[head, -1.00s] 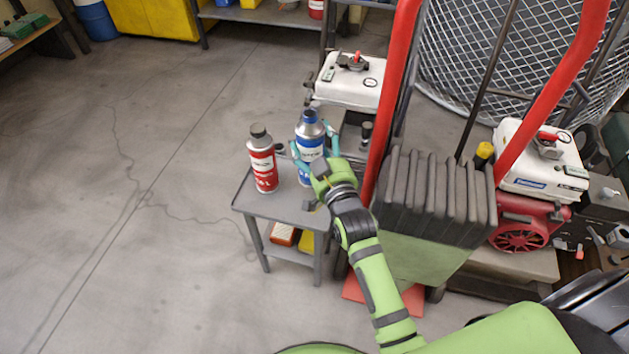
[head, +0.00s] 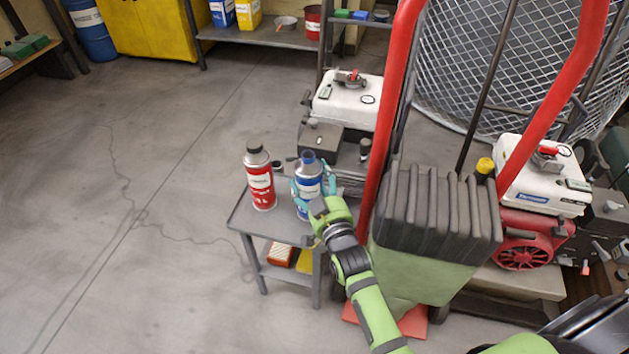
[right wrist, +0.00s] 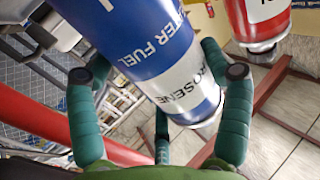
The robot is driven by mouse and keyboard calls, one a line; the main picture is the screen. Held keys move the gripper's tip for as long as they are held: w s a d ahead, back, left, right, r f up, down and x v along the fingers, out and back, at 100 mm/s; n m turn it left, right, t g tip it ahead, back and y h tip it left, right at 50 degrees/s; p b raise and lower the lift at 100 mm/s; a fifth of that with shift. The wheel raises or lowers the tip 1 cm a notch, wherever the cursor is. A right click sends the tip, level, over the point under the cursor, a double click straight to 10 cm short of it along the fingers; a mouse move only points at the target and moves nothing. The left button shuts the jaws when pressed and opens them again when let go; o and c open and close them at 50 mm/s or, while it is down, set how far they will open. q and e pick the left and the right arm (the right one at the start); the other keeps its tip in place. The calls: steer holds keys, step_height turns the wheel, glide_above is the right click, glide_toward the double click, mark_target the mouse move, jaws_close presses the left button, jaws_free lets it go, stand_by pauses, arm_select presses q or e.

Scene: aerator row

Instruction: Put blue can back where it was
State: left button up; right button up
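The blue can (head: 308,188) has a white label band and a blue cap. It is upright at the right part of the small grey table (head: 283,227), to the right of the red can (head: 261,182). My right gripper (head: 311,190) has its teal fingers bent around the blue can. In the right wrist view the fingers (right wrist: 160,80) lie along both sides of the blue can (right wrist: 150,55), and the red can (right wrist: 262,15) shows at upper right. The blue can's base is partly hidden; I cannot tell whether it touches the table. My left gripper is out of view.
The red can stands close to the left of the blue one. A red hand-truck frame (head: 387,110) and a dark ribbed block (head: 432,210) stand just right of the table. A white-topped machine (head: 345,100) is behind.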

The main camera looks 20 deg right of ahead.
steer(key=o, duration=0.3)
steer(key=shift+o, duration=0.2)
steer(key=shift+r, duration=0.15)
steer(key=s+p, duration=0.2)
steer(key=s, duration=1)
steer(key=s+a+f+n+g+y, duration=0.1)
steer(key=s+f+g, duration=0.15)
steer(key=f, duration=0.55)
steer(key=s+f+g, duration=0.2)
steer(key=f+g, duration=0.2)
steer(key=f, duration=0.3)
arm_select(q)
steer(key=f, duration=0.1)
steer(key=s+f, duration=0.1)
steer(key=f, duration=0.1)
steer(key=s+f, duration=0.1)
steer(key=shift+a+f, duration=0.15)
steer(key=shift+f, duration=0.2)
arm_select(e)
steer(key=s+d+f+n+g, duration=0.1)
steer(key=s+d+f+g, duration=0.2)
steer(key=s+f+g, duration=0.6)
steer(key=s+f, duration=0.4)
steer(key=s, duration=0.1)
steer(key=shift+s+f+h, duration=0.25)
steer(key=shift+h, duration=0.15)
